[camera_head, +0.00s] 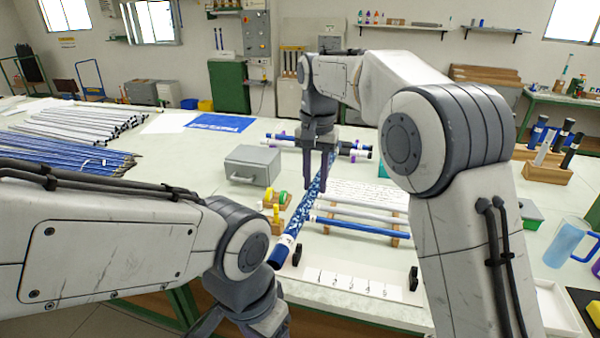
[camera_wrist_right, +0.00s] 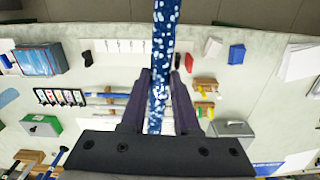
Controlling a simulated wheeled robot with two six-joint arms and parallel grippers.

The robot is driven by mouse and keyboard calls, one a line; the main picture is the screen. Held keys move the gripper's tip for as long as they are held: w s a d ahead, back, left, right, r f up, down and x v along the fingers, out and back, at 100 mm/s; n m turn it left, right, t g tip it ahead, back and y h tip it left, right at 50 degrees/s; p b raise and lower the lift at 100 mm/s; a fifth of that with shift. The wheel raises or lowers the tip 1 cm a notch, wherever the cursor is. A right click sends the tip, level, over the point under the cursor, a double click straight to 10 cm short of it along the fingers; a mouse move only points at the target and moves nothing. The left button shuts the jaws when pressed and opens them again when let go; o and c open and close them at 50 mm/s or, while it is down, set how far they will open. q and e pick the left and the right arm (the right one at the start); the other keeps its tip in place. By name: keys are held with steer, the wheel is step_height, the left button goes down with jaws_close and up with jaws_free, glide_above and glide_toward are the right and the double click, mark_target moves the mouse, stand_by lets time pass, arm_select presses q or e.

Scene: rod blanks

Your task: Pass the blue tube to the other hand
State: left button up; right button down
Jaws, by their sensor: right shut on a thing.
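The blue tube (camera_head: 301,213), dark blue with white flecks, slants from the right gripper down toward the lower left, ending in a plain blue end beyond a white band. My right gripper (camera_head: 319,184) is shut on it and holds it above the table. In the right wrist view the tube (camera_wrist_right: 163,35) runs between the two dark fingers (camera_wrist_right: 160,78) and out past the top edge. My left gripper (camera_head: 243,325) is at the bottom, just below the tube's near end; its fingertips are cut off or hidden.
A rack with white and blue rods (camera_head: 362,228) stands right of the tube. A numbered white strip (camera_head: 350,282) lies in front. A grey box (camera_head: 252,166) stands left, with yellow and green tape rolls near. A blue mug (camera_head: 568,243) is at the right.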

mark_target(309, 190)
arm_select(q)
steer(key=w+r+n, duration=0.1)
steer(key=w+r, duration=0.2)
steer(key=w, duration=0.1)
steer(key=w+d+r+n+h, duration=0.1)
steer(key=w+r, duration=0.2)
steer(key=w, duration=0.2)
steer(key=w+d+r+n+t+h, duration=0.1)
steer(key=w+r, duration=0.2)
steer(key=w, duration=0.1)
steer(key=shift+w, duration=0.35)
steer(key=w+a+r+t+h, duration=0.1)
steer(key=w+a+r+h, duration=0.15)
steer(key=w+r, duration=0.75)
steer(key=shift+n+h, duration=0.25)
steer(key=shift+n, duration=0.15)
steer(key=x, duration=0.9)
steer(key=w+x, duration=0.1)
steer(key=x, duration=0.3)
steer(key=shift+w+d+f, duration=0.1)
steer(key=shift+d+f, duration=0.05)
steer(key=shift+d, duration=0.05)
steer(key=shift+c, duration=0.3)
steer(key=c, duration=1)
arm_select(e)
steer(key=c, duration=0.6)
jaws_free()
steer(key=shift+o, duration=0.2)
